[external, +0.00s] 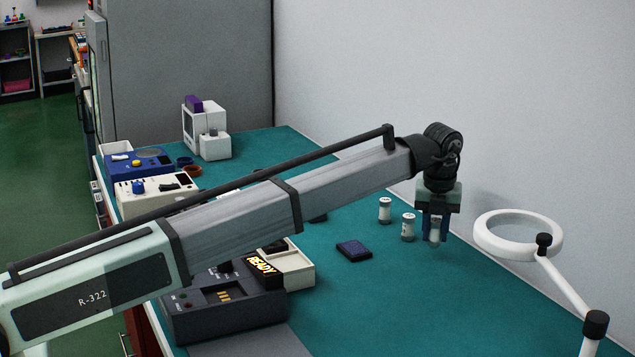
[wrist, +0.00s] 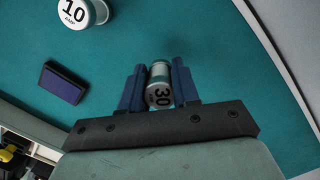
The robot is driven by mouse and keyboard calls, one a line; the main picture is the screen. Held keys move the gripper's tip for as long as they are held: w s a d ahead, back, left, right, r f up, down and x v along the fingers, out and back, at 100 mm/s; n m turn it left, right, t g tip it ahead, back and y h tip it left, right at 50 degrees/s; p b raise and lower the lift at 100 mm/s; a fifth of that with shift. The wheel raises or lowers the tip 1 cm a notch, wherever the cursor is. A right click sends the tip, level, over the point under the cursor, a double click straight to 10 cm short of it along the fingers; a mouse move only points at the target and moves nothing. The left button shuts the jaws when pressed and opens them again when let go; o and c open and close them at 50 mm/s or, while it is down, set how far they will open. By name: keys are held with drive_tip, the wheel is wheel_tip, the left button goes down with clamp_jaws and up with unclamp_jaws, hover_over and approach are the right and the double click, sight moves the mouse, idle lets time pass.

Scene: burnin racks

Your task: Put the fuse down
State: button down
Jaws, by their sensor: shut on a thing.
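My gripper (external: 435,228) is shut on a small cylindrical fuse (external: 435,236) with pale end caps. In the wrist view the held fuse (wrist: 159,88) reads "30" and sits between the two blue fingers of my gripper (wrist: 159,85). In the external view it is upright and low over the teal bench; I cannot tell whether it touches the surface. Another fuse (external: 408,227) stands just left of it, and a further fuse (external: 385,210) stands behind that. A fuse marked "10 AMP" (wrist: 83,14) shows at the top left of the wrist view.
A dark blue block (external: 354,250) lies on the teal bench (external: 430,310); it also shows in the wrist view (wrist: 63,83). A dark unit with a lit "READY" sign (external: 262,265) and a white tray (external: 297,272) stand front left. A ring magnifier (external: 518,252) stands at right.

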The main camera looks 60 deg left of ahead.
sight(434, 241)
drive_tip(key=shift+f, duration=1.45)
drive_tip(key=c, duration=0.8)
unclamp_jaws()
drive_tip(key=shift+f, duration=0.1)
drive_tip(key=r, duration=0.8)
drive_tip(key=s+d+r, duration=0.1)
drive_tip(key=r, duration=0.3)
drive_tip(key=shift+r, duration=0.1)
